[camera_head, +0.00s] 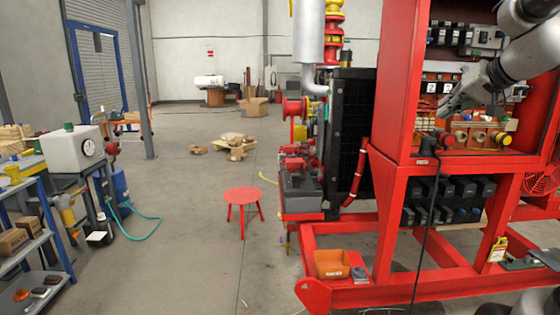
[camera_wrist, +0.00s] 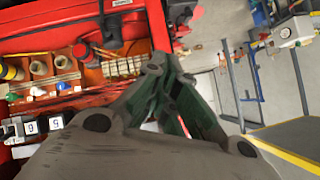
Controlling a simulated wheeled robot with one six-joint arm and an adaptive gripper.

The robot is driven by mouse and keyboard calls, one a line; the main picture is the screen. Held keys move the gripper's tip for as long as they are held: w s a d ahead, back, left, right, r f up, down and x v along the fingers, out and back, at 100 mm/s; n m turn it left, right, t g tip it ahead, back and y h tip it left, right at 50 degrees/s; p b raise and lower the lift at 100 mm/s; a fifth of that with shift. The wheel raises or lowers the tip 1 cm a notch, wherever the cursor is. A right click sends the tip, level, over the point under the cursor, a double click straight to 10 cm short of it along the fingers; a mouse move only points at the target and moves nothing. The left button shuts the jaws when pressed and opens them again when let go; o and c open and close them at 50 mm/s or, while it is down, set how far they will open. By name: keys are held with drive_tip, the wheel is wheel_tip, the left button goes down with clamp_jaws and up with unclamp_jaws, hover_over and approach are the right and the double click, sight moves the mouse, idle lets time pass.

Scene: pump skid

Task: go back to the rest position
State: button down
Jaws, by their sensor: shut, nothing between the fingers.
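My gripper (camera_head: 446,112) is at the upper right of the head view, at the end of my grey arm. It is in front of the open red cabinet (camera_head: 395,80) of the pump skid. In the wrist view my gripper (camera_wrist: 172,122) has its dark green fingers together, with nothing seen between them. The cabinet's red frame (camera_wrist: 75,25) and its inside fill the left of the wrist view. Inside are small round parts (camera_head: 478,137) and a meter with white number tags (camera_head: 438,88). My gripper hides part of the cabinet's inside.
The skid's red base frame (camera_head: 400,285) carries an orange bin (camera_head: 331,264). A black cable (camera_head: 427,220) hangs down the cabinet front. A red stool (camera_head: 243,200) stands on the floor left of the skid. A blue shelf (camera_head: 45,225) is at the far left. The floor between is mostly clear.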

drive_tip(key=s+a+f+n+g, duration=0.1)
drive_tip(key=s+a+f+g, duration=0.1)
drive_tip(key=s+f, duration=0.3)
drive_tip(key=s+a+f+n+g+h, duration=0.1)
drive_tip(key=s+f, duration=0.4)
drive_tip(key=s, duration=0.7)
drive_tip(key=s+a+f+n+g+h, duration=0.1)
drive_tip(key=s+a+f+g, duration=0.2)
drive_tip(key=s, duration=0.6)
drive_tip(key=shift+s+a+f+n+g, duration=0.2)
drive_tip(key=shift+s+f+n+g, duration=0.15)
drive_tip(key=shift+f, duration=1.05)
